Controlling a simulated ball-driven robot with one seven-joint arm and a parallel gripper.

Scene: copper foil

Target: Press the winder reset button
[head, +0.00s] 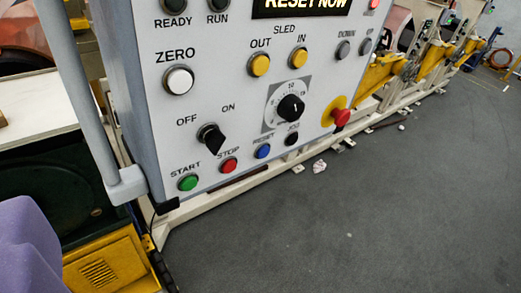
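The winder control panel (220,110) fills the upper left and middle of the head view, tilted in the picture. The blue button (263,151) under the label RESET sits in its bottom row, between the red STOP button (228,165) and a black button (292,139). The green START button (188,183) is at the left end of that row. The display (300,5) at the top reads RESET NOW. My gripper is not in view, and nothing covers the blue button.
A red emergency stop (341,117) on a yellow plate, a black dial (291,107) and a black switch (211,138) stick out nearby. A grey rail (85,95) runs down the panel's left side. A purple shape (30,250) fills the lower left corner. Grey floor (370,220) lies open at right.

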